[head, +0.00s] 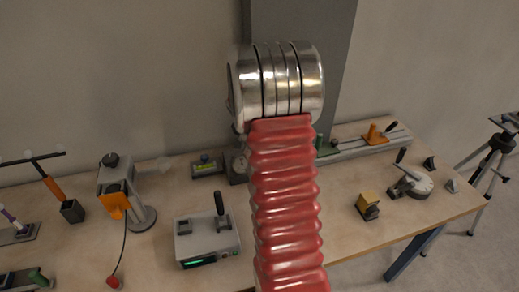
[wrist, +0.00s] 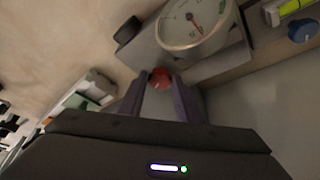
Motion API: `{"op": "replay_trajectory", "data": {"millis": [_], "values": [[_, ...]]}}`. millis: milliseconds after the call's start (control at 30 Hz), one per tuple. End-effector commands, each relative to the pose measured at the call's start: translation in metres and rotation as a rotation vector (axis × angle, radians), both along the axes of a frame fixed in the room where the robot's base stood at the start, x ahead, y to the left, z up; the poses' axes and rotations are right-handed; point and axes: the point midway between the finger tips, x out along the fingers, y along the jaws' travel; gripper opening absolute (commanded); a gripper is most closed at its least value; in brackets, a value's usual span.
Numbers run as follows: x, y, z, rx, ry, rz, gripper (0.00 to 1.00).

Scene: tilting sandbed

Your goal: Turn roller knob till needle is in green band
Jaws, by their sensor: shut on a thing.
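A red roller knob (wrist: 160,77) shows in the wrist view, just below a round dial gauge (wrist: 182,27). My gripper (wrist: 160,84) has its two fingers on either side of the knob and is shut on it. The gauge has a pale face and a metal rim, and its red needle (wrist: 195,27) is in view. I cannot make out a green band on the dial or tell where the needle stands against it. In the head view the gauge (head: 239,166) is partly hidden by my red ribbed arm, which also hides the knob and my gripper.
A box with a yellow-green window (head: 206,164) stands left of the gauge; the wrist view shows a similar window (wrist: 290,8) and a blue knob (wrist: 302,31). A grey instrument box (head: 207,240) with an upright lever stands in front.

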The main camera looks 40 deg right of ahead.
Motion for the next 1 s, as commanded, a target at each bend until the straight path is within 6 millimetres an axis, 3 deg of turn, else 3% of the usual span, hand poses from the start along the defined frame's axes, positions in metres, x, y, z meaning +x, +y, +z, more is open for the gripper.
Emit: {"op": "replay_trajectory", "data": {"millis": [600, 1000], "values": [[0.0081, 0.0014, -0.0003, 0.002, -0.004, -0.477, 0.09], [0.0093, 0.0011, -0.0003, 0.003, -0.004, -0.628, 0.09]]}}
